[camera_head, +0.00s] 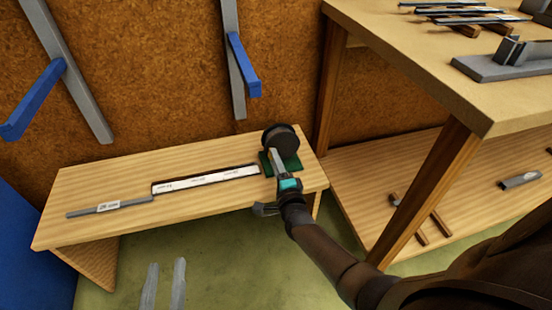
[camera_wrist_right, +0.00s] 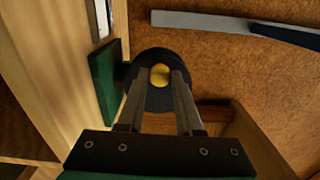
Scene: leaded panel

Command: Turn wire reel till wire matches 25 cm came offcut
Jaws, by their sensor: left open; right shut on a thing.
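The black wire reel (camera_head: 281,138) stands on a green base (camera_head: 293,166) at the right end of a low wooden bench. My right gripper (camera_head: 276,153) is shut on the reel at its near face. The right wrist view shows the fingertips at the yellow hub (camera_wrist_right: 160,76) of the reel. A grey came offcut (camera_head: 82,211) with a white label lies at the bench's left. A white marked strip (camera_head: 205,178) lies between offcut and reel, with a dark line along its far edge. I cannot make out the wire itself. My left gripper (camera_head: 164,285) is open and empty, low over the floor.
The low bench (camera_head: 150,225) has bare wood in front of the strip. A higher table (camera_head: 400,50) with tools and strips stands at the right, above a lower shelf. Blue-armed grey wall brackets (camera_head: 236,60) hang behind. Green floor lies in front.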

